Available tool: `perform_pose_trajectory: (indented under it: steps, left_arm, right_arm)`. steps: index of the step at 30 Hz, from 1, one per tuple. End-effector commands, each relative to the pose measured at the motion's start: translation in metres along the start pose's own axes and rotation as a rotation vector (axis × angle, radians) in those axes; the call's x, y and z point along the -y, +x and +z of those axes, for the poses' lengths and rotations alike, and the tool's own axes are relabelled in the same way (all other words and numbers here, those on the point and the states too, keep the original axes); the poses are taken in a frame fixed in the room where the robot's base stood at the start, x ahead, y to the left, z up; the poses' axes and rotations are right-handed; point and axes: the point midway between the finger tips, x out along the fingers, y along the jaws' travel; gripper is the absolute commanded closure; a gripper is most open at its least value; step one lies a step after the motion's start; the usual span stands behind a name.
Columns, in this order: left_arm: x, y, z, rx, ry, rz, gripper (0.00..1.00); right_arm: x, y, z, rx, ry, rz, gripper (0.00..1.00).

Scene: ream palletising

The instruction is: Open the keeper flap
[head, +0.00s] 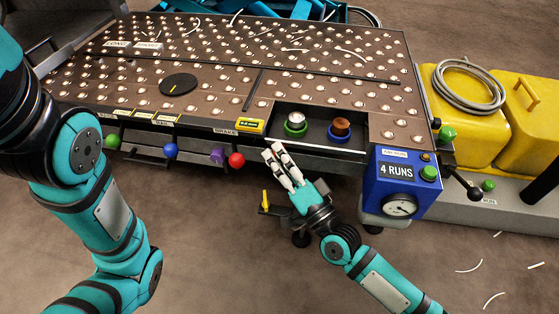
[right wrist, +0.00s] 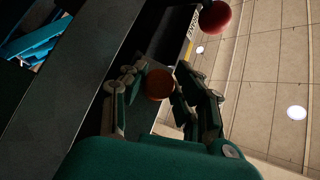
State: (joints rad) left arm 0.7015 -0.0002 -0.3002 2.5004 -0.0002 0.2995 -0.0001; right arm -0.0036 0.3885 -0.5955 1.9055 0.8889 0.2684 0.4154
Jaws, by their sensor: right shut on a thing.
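My right gripper (head: 272,150) reaches the front edge of the table, just below the open recess. In the right wrist view its fingers (right wrist: 152,88) are shut around an orange-brown round knob (right wrist: 159,84). I cannot make out for certain which panel is the keeper flap. A pale-edged strip (head: 325,146) runs along the front of the recess, right of the fingers. My left arm stands at the left; its gripper is out of view.
The recess holds a green-ringed piece (head: 295,124) and a blue-ringed piece (head: 340,129). A red knob (head: 236,160) and a purple knob (head: 217,156) stick out left of the gripper. A blue box (head: 403,178) reading "4 RUNS" stands right. A yellow lever (head: 265,199) is below.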

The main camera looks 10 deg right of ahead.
Motion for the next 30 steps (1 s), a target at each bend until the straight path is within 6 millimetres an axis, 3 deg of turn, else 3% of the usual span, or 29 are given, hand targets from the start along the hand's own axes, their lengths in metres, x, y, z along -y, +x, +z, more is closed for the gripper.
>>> perform_pose_trajectory:
  steps: [12,13,18,26,30]
  left_arm:
    - [-0.0005,-0.0015,-0.0008,-0.001,0.000,0.001,0.60]
    - [-0.0006,-0.0015,-0.0008,-0.001,0.000,0.001,0.60]
    - [-0.0006,-0.0015,-0.0007,-0.001,0.000,0.001,0.60]
    - [0.0002,-0.0023,0.0008,0.005,0.000,-0.001,0.60]
    - [0.0003,-0.0022,0.0009,0.005,0.000,-0.001,0.60]
  right_arm:
    - [-0.0049,-0.0022,0.0025,0.006,-0.002,0.007,1.00]
    - [-0.0049,-0.0022,0.0025,0.006,-0.002,0.007,0.69]
    - [-0.0037,-0.0016,0.0018,0.004,-0.003,0.004,0.47]
    - [-0.0017,-0.0009,0.0007,0.001,-0.004,0.000,0.46]
    - [-0.0025,-0.0102,0.0010,0.003,-0.006,0.002,0.46]
